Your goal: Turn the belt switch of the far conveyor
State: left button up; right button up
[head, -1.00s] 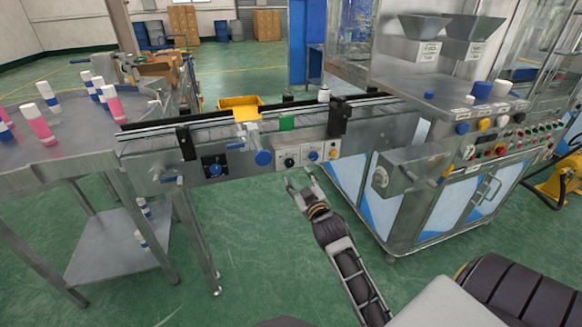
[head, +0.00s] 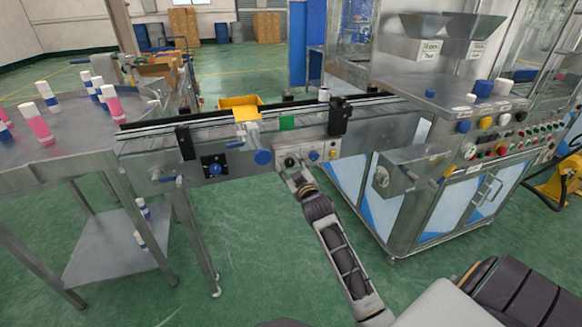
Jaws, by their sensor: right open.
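The conveyor (head: 240,170) runs across the middle of the head view. On its front side is a small light control panel (head: 302,153) with a dark knob (head: 289,161), a blue knob (head: 313,155) and a yellow button (head: 333,154). My right gripper (head: 288,171) is open and empty, with its fingers just below and in front of the dark knob. Whether they touch it I cannot tell. A separate dark box with a blue knob (head: 214,167) sits further left on the conveyor side. My left gripper is not in view.
A steel table (head: 60,165) with pink and white bottles stands at the left. A steel machine (head: 420,205) with hoppers and many buttons stands at the right. Green floor below the conveyor is clear.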

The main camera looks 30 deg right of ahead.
jog(key=shift+w+d, duration=0.15)
jog(key=shift+w, duration=0.35)
jog(key=shift+c, duration=0.4)
jog(key=c, duration=0.9)
